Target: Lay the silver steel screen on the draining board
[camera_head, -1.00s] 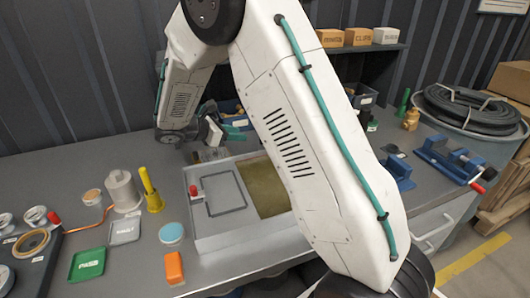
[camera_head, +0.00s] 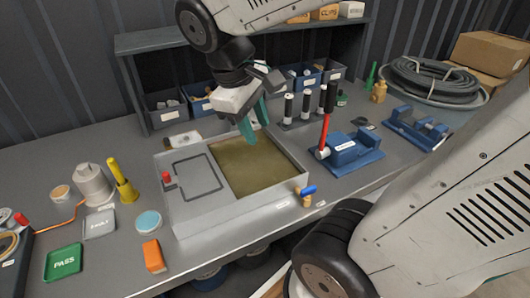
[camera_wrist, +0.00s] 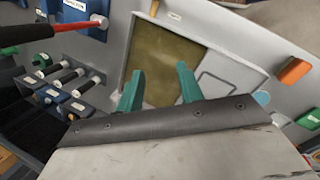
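My gripper (camera_head: 254,125) is over the murky brown basin (camera_head: 262,170), its teal fingers spread apart with nothing between them. In the wrist view the open fingers (camera_wrist: 158,80) point toward the basin (camera_wrist: 165,58). The grey draining board (camera_head: 205,203) is the left part of the same trough, with a dark rectangular outline on it and nothing lying inside the outline. It also shows in the wrist view (camera_wrist: 214,92), right of the basin. I cannot make out the silver steel screen in any view; the murky basin's bottom is hidden.
A red knob (camera_head: 167,179) stands at the board's left edge and a blue-handled tap (camera_head: 307,190) at the trough's front right. A blue vise (camera_head: 352,152) with an upright red bar, and black-topped cylinders (camera_head: 307,103), stand to the right. An orange block (camera_head: 153,256) lies front left.

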